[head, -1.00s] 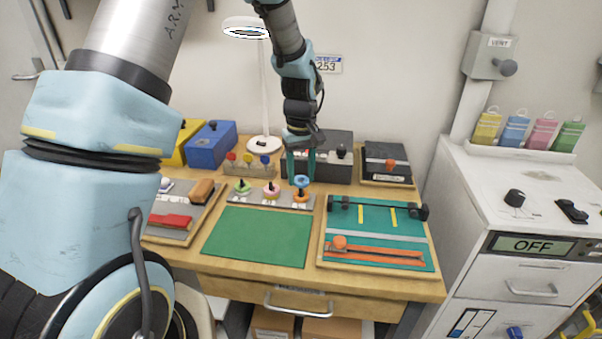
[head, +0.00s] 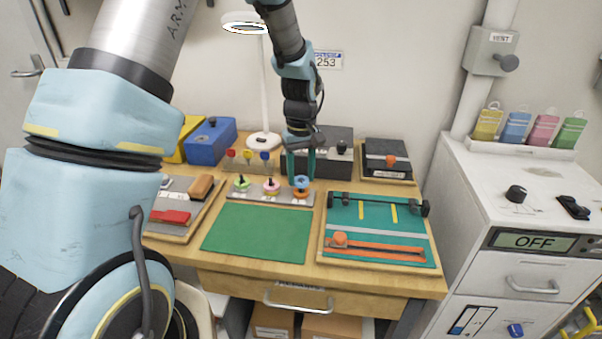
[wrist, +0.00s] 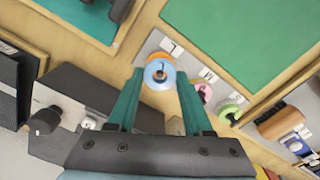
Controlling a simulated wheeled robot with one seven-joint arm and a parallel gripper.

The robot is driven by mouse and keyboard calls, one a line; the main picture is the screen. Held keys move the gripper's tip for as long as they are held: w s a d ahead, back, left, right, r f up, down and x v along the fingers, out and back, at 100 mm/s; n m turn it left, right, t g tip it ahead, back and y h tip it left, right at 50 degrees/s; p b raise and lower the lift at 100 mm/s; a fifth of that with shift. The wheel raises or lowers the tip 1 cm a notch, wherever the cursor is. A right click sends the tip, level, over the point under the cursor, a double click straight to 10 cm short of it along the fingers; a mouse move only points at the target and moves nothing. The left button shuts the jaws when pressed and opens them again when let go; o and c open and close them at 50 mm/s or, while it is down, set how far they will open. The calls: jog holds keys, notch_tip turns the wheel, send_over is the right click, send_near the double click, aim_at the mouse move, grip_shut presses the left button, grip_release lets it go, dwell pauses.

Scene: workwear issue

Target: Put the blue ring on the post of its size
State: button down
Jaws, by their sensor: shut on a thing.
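The blue ring (head: 301,181) is between the fingertips of my gripper (head: 301,176), which is shut on it. In the wrist view the blue ring (wrist: 160,73) lies between the tips of the two green fingers. It is at the right-hand post of the grey post board (head: 233,196), just above an orange ring (head: 302,194). In the wrist view its hole lines up with that post; I cannot tell how far down the post it is. A pink ring (head: 271,184) and a green ring (head: 242,184) are at the other posts.
Behind the board stand a small rack (head: 238,167) with coloured knobs and a dark box (head: 330,142). A green mat (head: 257,232) lies clear in front. A teal board (head: 378,219) with orange bars is on the right, a tray (head: 173,230) on the left.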

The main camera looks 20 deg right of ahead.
grip_release()
dwell(0.5)
jog(key=shift+r, duration=0.1)
jog(key=shift+r+p, duration=2.6)
jog(key=shift+r, duration=0.9)
